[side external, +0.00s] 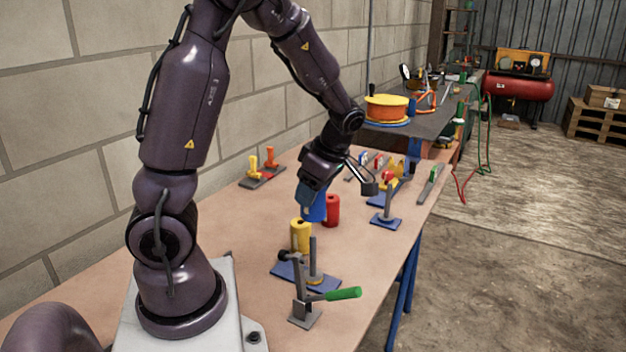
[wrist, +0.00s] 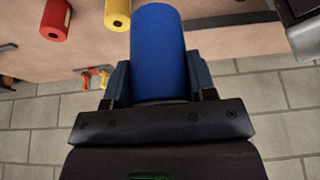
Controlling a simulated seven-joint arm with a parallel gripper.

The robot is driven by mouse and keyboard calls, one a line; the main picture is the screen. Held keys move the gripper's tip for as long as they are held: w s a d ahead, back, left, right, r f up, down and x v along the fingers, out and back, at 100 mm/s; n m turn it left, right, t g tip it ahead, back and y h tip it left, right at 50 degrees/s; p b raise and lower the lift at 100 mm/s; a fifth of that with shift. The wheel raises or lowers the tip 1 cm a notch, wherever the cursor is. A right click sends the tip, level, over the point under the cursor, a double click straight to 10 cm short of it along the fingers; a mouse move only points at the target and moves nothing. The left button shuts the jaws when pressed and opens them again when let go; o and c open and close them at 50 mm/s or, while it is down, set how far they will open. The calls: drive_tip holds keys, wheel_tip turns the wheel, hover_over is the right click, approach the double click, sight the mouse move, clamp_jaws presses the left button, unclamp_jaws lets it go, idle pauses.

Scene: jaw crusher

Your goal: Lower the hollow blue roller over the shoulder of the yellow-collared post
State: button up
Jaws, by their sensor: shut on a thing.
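My gripper (side external: 313,193) is shut on the blue roller (side external: 314,208) and holds it above the bench. In the wrist view the blue roller (wrist: 158,50) sits between the two fingers (wrist: 160,82); its hollow end is not visible. A grey post (side external: 313,255) with a yellowish collar (side external: 315,281) stands upright on a blue base plate (side external: 328,285), nearer the side camera than the roller. A second grey post (side external: 388,200) stands on another blue plate to the right; its collar colour is hard to tell. The roller is apart from both posts.
A yellow roller (side external: 300,237) and a red roller (side external: 332,211) stand close to the held roller. A green-handled clamp (side external: 342,294) is at the front. Several coloured clamps and tools lie farther back. The left of the bench (side external: 240,225) is clear.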

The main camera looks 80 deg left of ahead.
drive_tip(key=shift+f, duration=1.6)
drive_tip(key=shift+f, duration=6)
drive_tip(key=o, duration=1.2)
drive_tip(key=v, duration=1.3)
drive_tip(key=shift+d+f, duration=0.1)
